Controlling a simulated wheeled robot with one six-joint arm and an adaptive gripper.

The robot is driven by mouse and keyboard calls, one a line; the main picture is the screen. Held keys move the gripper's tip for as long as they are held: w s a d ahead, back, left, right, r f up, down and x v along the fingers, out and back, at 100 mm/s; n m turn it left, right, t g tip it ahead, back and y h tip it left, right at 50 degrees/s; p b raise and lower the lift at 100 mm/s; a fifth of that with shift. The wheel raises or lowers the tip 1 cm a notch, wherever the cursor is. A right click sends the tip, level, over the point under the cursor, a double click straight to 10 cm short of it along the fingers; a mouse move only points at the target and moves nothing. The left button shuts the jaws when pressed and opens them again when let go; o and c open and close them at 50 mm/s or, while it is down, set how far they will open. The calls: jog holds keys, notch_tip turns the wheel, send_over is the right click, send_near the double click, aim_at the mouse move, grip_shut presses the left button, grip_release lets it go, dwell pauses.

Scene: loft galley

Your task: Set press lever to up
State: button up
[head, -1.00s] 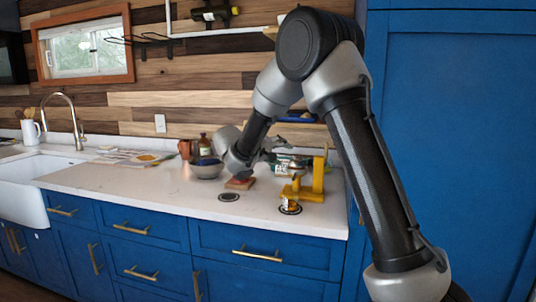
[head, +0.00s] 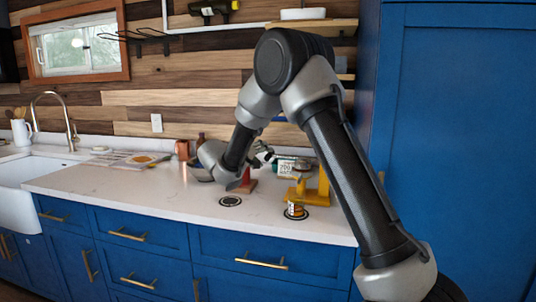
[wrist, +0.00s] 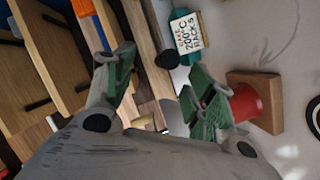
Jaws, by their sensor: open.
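A yellow frame (head: 323,184), which looks like the press, stands on the counter right of my gripper. I cannot make out its lever clearly in the head view. A small jar (head: 295,209) stands at its front on a dark round pad. My gripper (head: 263,156) is above the counter, left of the yellow frame. In the wrist view my gripper (wrist: 165,90) has its green-padded fingers wide apart, with nothing held between them. A dark round knob (wrist: 167,59) shows beyond the gap; I cannot tell what it belongs to.
A red cylinder (wrist: 240,102) on a brown block (wrist: 262,90) is close beside one finger. A sign card (wrist: 187,33) reading "200°C" stands behind. A tall blue cabinet (head: 455,130) bounds the right.

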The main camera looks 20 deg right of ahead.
jog(key=x, duration=0.7)
jog(key=shift+w+d, duration=0.25)
grip_shut()
